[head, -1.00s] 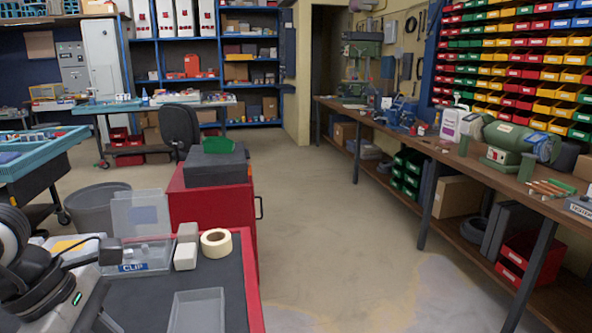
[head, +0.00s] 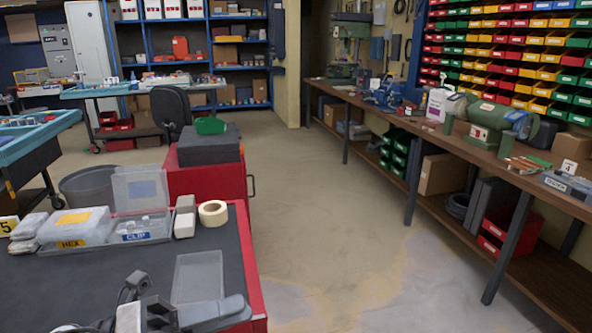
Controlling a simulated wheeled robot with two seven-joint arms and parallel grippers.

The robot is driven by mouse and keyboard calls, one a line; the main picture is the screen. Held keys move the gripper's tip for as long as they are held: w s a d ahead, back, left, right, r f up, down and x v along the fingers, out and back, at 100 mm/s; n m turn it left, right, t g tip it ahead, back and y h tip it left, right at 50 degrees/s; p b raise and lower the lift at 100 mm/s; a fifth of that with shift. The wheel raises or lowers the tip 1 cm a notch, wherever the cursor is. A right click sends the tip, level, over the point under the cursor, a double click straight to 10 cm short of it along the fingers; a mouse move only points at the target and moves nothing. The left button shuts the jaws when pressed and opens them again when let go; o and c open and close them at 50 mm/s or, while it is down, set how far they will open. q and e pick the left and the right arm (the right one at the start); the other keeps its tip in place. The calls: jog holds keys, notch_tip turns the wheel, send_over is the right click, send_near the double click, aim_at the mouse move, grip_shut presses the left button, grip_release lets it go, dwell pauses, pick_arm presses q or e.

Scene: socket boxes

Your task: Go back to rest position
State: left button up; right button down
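My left gripper (head: 142,303) shows at the bottom edge of the head view, low over the front of the dark-topped red cart (head: 100,268). It is partly cut off, and I cannot tell whether its fingers are open or shut. No held thing shows at it. A clear box labelled CLIP (head: 140,229) with its lid raised stands behind it, apart from the gripper. A box labelled HEX (head: 75,230) stands left of that. My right gripper is not in view.
A clear flat tray (head: 198,277), a tape roll (head: 213,213) and small white blocks (head: 184,220) are on the cart. A red cabinet (head: 208,183) stands behind. The floor (head: 320,220) to the right is clear, up to a long workbench (head: 470,155).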

pick_arm(q)
jog(key=w+a+f+n+t+y, duration=0.25)
jog(key=f+n+t+y, duration=0.45)
jog(key=n, duration=0.6)
jog(key=w+a+f+n+t+y, duration=0.1)
jog(key=a+f+n+t+y, duration=0.4)
jog(key=f+n, duration=0.6)
jog(key=s+f+n+g+y, duration=0.5)
jog(key=s+f+n+g, duration=0.2)
jog(key=s+f+n, duration=0.3)
notch_tip(320, 180, down, 4)
jog(key=shift+s+d+r+n, duration=0.15)
jog(key=shift+s+d+n, duration=0.25)
jog(key=shift+n, duration=0.2)
